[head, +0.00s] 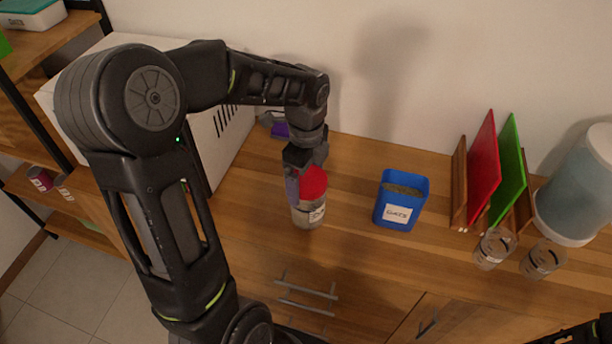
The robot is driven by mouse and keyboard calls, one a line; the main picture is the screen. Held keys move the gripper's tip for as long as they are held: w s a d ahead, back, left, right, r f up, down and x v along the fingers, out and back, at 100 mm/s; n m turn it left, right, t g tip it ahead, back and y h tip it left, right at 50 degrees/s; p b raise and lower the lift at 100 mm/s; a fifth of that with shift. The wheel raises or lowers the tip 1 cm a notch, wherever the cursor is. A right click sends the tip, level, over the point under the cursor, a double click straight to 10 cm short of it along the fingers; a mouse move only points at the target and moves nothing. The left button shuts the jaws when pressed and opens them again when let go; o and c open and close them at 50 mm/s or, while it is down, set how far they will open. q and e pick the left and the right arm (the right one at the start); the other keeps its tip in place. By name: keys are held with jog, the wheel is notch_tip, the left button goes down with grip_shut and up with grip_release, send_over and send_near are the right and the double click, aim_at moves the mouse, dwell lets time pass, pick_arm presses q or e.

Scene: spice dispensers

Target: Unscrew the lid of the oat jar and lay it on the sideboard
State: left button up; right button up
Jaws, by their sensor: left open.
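A clear jar (308,214) with a red lid (315,182) and a white label stands upright on the wooden sideboard (345,240). The label is too small to read surely. The lid sits on top of the jar. My left gripper (306,180) points down at the lid from above, with its jaws open. One finger shows beside the lid's left side; the other finger is mostly hidden, and I cannot tell whether either touches the lid. My right gripper is not in view; only a dark piece of my right arm shows at the lower right corner.
A blue labelled container (400,203) with grainy contents stands right of the jar. Further right are a rack with red (484,165) and green (511,168) boards, two clear cups (493,249) (543,260) and a large canister (580,190). A white vented box stands left. Bare wood separates jar and container.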

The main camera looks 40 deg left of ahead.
pick_arm(q)
jog(key=m+p, duration=0.2)
jog(key=m, duration=0.3)
jog(key=shift+w+r, duration=0.1)
jog(key=shift+r, duration=0.05)
jog(key=m+p, duration=0.1)
jog(key=m, duration=0.1)
jog(key=shift+m, duration=0.8)
jog(key=shift+w, duration=0.1)
jog(key=shift+c, duration=0.5)
jog(key=c, duration=1.1)
jog(key=n, duration=0.3)
jog(key=shift+f+n+b, duration=0.25)
jog(key=shift+n+b, duration=0.15)
jog(key=n, duration=0.4)
jog(key=shift+s+r+n+b, duration=0.1)
jog(key=shift+s+n+b, duration=0.1)
jog(key=shift+n+b, duration=0.15)
jog(key=shift+n, duration=0.45)
